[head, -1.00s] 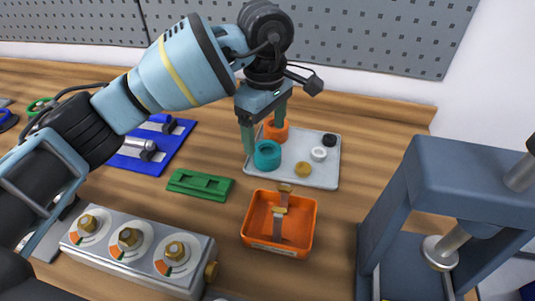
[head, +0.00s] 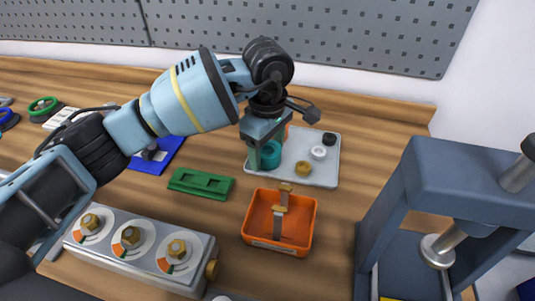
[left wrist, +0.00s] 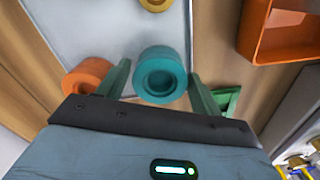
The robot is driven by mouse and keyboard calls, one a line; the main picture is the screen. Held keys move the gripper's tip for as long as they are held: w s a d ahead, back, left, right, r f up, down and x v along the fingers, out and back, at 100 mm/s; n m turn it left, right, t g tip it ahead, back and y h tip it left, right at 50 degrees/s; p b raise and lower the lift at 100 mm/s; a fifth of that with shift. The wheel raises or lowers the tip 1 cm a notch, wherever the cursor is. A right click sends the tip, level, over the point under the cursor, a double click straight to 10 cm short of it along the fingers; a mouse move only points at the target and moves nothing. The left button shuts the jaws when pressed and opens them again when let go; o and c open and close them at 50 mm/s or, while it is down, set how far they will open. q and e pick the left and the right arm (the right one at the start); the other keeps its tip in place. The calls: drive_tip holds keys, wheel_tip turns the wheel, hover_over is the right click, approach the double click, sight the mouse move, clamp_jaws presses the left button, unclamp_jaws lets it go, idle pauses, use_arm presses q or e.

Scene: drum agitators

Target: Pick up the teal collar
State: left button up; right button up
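The teal collar (head: 271,154) stands near the left edge of the pale grey tray (head: 321,174). In the left wrist view the teal collar (left wrist: 160,76) is a short ring with a round recess, seen from above. My left gripper (head: 264,153) is lowered over it, pointing down. In the left wrist view the gripper's green fingers (left wrist: 159,71) lie one on each side of the collar, with a gap to each. The gripper is open and holds nothing. In the head view its near finger hides part of the collar. My right gripper is not in view.
An orange collar (left wrist: 86,76) sits close beside the left finger in the wrist view. White (head: 319,152), black (head: 329,139) and brass (head: 303,168) rings share the tray. An orange bin (head: 262,226), green block (head: 200,184) and blue-grey press (head: 440,190) stand nearby.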

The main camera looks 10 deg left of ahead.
sight(268, 153)
use_arm(q)
drive_tip(key=c, duration=0.8)
wheel_tip(268, 153, up, 10)
drive_tip(key=shift+r, duration=0.1)
drive_tip(key=shift+c, duration=0.2)
